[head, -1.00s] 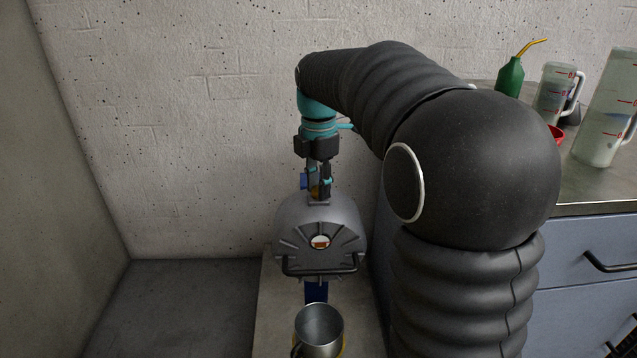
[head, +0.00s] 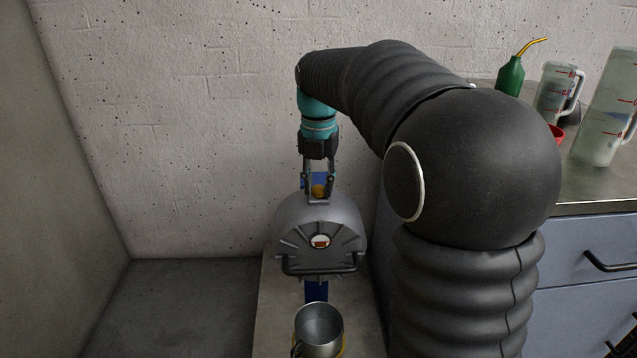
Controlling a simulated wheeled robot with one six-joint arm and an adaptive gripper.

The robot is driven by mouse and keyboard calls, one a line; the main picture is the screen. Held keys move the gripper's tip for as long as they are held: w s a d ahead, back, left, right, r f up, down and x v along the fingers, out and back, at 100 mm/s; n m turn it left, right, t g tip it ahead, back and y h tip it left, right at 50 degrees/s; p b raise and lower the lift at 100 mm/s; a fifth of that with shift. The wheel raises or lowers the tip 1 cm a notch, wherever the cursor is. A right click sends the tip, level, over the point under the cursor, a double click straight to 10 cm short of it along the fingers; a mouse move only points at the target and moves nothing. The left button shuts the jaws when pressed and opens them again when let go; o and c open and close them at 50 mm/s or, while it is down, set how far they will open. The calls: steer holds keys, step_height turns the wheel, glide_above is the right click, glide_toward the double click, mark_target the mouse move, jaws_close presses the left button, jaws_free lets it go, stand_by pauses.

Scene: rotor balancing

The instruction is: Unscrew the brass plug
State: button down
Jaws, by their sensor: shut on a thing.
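The brass plug (head: 318,191) shows as a small gold knob at the top of a grey ribbed, rounded housing (head: 320,225). My gripper (head: 318,186) points straight down from above, one finger on each side of the plug, and is shut on it. Whether the plug is still seated in its hole cannot be told at this size. A blue patch shows behind the fingers.
A metal cup (head: 319,328) stands in front of the housing on the pale bench. To the right, a counter (head: 590,185) holds a green oil can (head: 510,76), clear measuring jugs (head: 604,110) and a red item (head: 557,134). A wall stands close behind.

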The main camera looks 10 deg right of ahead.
steer(key=shift+n, duration=0.8)
steer(key=c, duration=0.8)
jaws_free()
steer(key=shift+c, duration=0.6)
